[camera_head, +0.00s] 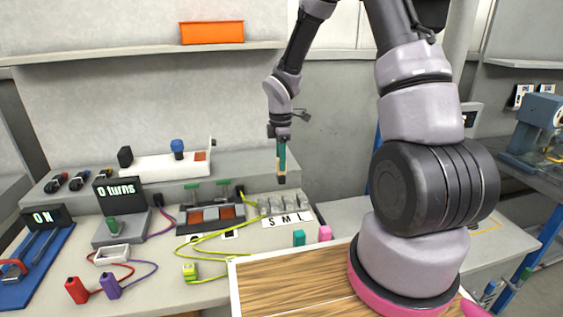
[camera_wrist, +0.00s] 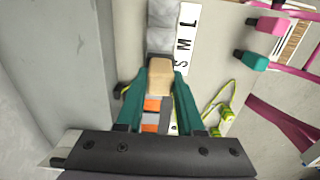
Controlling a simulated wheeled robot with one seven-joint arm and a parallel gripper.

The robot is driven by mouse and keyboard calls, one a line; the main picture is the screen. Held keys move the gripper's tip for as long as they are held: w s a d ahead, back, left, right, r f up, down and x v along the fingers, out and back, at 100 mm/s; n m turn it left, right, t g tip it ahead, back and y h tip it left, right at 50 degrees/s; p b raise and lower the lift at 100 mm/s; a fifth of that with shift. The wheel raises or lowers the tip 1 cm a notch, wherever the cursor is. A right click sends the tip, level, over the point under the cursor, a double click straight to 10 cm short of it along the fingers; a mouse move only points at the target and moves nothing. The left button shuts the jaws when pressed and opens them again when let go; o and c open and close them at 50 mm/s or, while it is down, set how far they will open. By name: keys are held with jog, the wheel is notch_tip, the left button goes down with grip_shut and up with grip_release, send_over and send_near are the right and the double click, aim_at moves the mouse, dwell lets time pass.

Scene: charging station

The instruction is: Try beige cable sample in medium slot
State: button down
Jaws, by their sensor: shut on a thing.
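My gripper (camera_head: 281,176) hangs pointing down above the right part of the bench, over the slot area. In the wrist view its two green fingers (camera_wrist: 160,82) are shut on the beige cable sample (camera_wrist: 160,74), a small blunt block. A row of grey slot blocks (camera_head: 276,206) stands below, with a white label strip (camera_head: 287,221) lettered S, M and L. In the wrist view the label (camera_wrist: 187,38) lies just beyond the fingertips, S nearest, M in the middle. The sample hides part of the row.
A teal connector (camera_head: 299,238) and a pink connector (camera_head: 325,234) stand right of the slots. A yellow-green cable (camera_head: 205,240) runs across the bench left of them. A black display reading "0 turns" (camera_head: 119,190) is farther left. A wooden tabletop (camera_head: 290,285) is in front.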

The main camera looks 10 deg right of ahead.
aim_at(280, 179)
jog(key=shift+a, duration=0.1)
jog(key=shift+f, duration=2.9)
jog(key=shift+f, duration=0.9)
jog(key=shift+r, duration=0.1)
jog(key=shift+r, duration=0.55)
jog(key=shift+f, duration=0.65)
dwell(0.6)
jog(key=shift+c, duration=2.3)
grip_release()
